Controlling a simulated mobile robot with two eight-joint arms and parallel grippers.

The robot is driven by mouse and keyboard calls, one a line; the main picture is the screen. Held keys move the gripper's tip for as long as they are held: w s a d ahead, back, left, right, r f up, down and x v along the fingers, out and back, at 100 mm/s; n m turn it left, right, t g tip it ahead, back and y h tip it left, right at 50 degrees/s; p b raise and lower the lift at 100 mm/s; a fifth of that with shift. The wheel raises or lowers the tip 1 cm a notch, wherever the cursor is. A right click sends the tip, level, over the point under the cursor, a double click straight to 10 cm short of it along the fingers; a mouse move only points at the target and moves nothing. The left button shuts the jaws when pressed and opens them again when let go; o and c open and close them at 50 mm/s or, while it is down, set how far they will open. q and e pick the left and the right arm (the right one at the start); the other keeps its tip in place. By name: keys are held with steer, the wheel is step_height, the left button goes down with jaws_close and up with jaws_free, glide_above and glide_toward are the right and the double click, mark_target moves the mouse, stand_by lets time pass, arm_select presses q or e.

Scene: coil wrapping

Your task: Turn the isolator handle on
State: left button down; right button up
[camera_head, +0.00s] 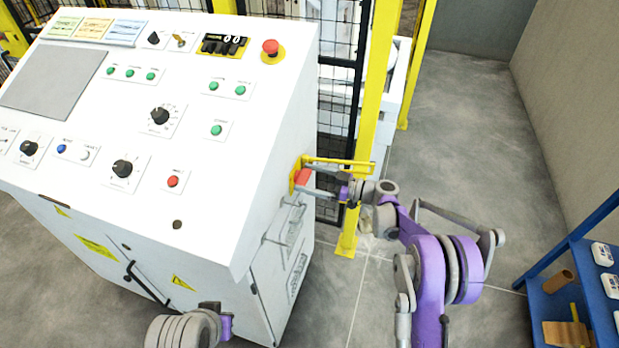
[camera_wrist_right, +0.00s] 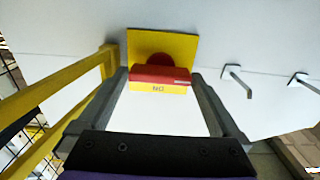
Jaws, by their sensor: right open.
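The red isolator handle (camera_head: 302,177) sits on a yellow plate on the right side wall of the white control console (camera_head: 215,140). The right wrist view shows the red handle (camera_wrist_right: 160,74) lying across the picture, in front of its yellow plate (camera_wrist_right: 180,45), with a yellow label below it whose letters appear upside down. My right gripper (camera_head: 310,181) is open at the handle, one finger on each side of it.
A yellow bar (camera_head: 340,162) runs close beside my right gripper, towards a yellow fence post (camera_head: 378,90). Hooks (camera_wrist_right: 238,82) stick out of the console wall. A blue shelf (camera_head: 575,290) stands at the lower right. The floor at the right is clear.

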steer(key=shift+c, duration=0.2)
steer(key=c, duration=1)
steer(key=shift+w+d+f+m+b, duration=0.15)
steer(key=shift+m+b, duration=1.7)
steer(key=shift+m, duration=2.6)
steer(key=shift+w+a+f+m+b, duration=0.15)
steer(key=shift+m+b, duration=1.7)
steer(key=shift+m, duration=2.6)
steer(key=shift+s+d, duration=0.1)
